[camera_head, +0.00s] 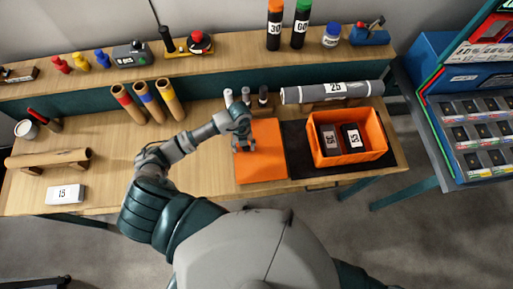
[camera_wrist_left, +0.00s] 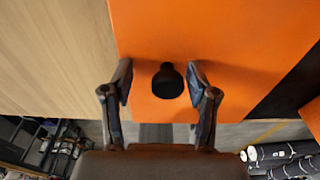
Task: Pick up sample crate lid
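The sample crate lid (camera_head: 264,170) is a flat orange panel lying on the wooden table, left of the open orange crate (camera_head: 347,158). In the left wrist view the lid (camera_wrist_left: 225,32) fills the upper middle, and its black round knob (camera_wrist_left: 168,84) stands up from it. My left gripper (camera_head: 243,145) is over the lid in the head view. In the left wrist view the left gripper (camera_wrist_left: 160,82) is open, with one finger on each side of the knob and gaps between. The knob is hidden by the gripper in the head view. My right gripper is not in view.
The crate holds two dark labelled boxes and stands on a black mat (camera_head: 299,150). A grey roll (camera_head: 330,92) lies behind it. Several small cylinders (camera_head: 263,98) stand behind the lid. Brown tubes (camera_head: 166,98) stand further left.

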